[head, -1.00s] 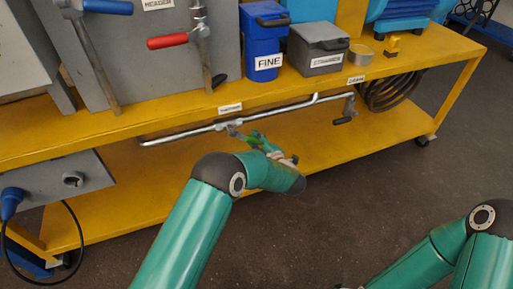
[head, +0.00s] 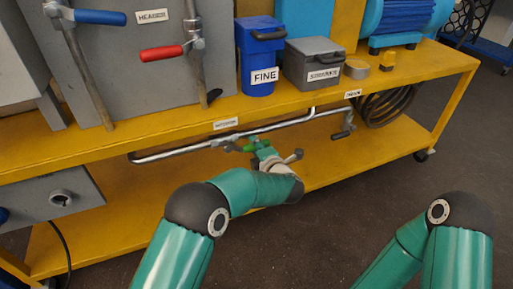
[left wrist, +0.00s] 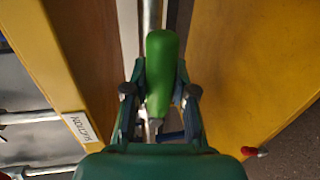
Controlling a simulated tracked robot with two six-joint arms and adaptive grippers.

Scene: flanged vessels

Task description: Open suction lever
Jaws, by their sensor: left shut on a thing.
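The suction lever has a green handle (left wrist: 160,72). It sits on the metal pipe (head: 185,151) under the front edge of the yellow bench, below a small label (head: 226,124); in the left wrist view that label (left wrist: 79,127) reads "SUCTION". My left gripper (head: 257,147) is at the lever, and in the left wrist view its two fingers (left wrist: 160,92) are shut on the green handle from both sides. There the handle looks roughly in line with the pipe behind it. The lever's pivot is partly hidden by the gripper. My right gripper is out of view.
A black-handled drain valve (head: 343,134) hangs at the pipe's right end. On the bench stand a blue FINE bin (head: 260,60), a grey bin (head: 313,66), and red-handled (head: 163,53) and blue-handled (head: 99,17) valves. The floor (head: 330,215) in front is clear.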

